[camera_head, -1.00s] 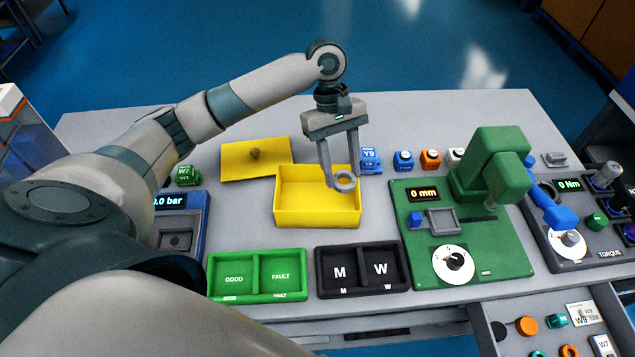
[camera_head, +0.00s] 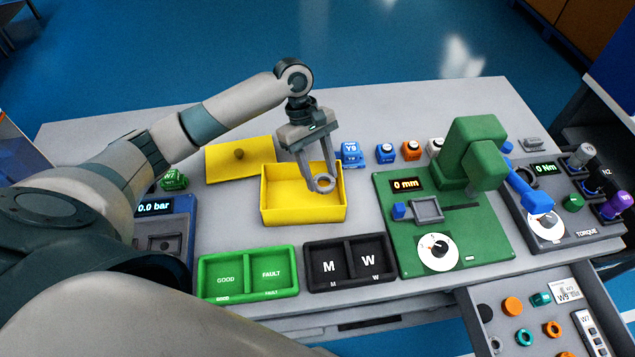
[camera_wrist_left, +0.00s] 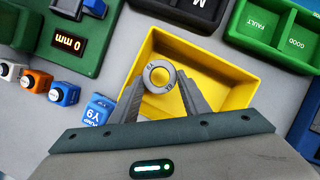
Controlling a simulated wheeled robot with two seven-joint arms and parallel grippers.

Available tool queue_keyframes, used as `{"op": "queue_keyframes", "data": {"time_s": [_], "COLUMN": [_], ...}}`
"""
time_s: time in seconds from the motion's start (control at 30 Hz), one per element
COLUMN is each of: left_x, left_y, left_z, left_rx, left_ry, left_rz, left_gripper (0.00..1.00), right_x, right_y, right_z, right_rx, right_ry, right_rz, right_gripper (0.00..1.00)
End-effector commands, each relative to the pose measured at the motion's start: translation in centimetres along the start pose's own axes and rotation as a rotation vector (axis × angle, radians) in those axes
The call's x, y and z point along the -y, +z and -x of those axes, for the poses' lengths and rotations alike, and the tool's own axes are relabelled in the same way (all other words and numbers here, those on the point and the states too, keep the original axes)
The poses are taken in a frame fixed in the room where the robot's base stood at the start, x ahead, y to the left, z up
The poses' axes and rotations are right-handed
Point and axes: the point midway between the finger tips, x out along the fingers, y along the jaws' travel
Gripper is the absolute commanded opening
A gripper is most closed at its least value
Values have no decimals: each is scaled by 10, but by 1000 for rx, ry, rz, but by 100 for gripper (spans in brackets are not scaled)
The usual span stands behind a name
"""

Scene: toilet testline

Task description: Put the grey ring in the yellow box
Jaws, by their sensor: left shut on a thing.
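The grey ring (camera_head: 324,183) is held between the fingertips of my left gripper (camera_head: 321,182), which is shut on it. The ring also shows in the left wrist view (camera_wrist_left: 159,76), between the two fingers and in front of the yellow box. In the head view the ring and fingertips overlap the right part of the box. The ring's exact height against the rim is hard to tell. My right gripper is not in view.
A green GOOD/FAULT tray (camera_head: 248,296) and a black M/W tray (camera_head: 350,286) stand in front of the box. A green press (camera_head: 455,235) stands to the right. Several small blocks, including a blue Y9 block (camera_head: 351,153), stand behind. An open drawer (camera_head: 480,322) is at lower right.

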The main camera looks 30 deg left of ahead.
Motion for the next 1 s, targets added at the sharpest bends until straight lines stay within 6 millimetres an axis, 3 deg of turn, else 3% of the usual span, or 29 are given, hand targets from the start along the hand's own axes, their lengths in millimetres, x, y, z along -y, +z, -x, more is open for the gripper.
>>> {"op": "queue_keyframes", "data": {"time_s": [0.2,0.57,0.83,1.0], "left_x": [0,0,1,0], "left_y": [-8,-9,-20,-22], "left_z": [-18,-21,-48,-53], "left_rx": [0,0,0,-1], "left_ry": [0,0,-2,1], "left_rz": [1,1,1,0], "left_gripper": [21,21,21,21], "right_x": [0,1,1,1], "right_y": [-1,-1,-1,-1], "right_z": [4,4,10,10], "right_rx": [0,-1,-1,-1], "right_ry": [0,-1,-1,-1], "right_rz": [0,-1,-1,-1], "right_gripper": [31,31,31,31]}}
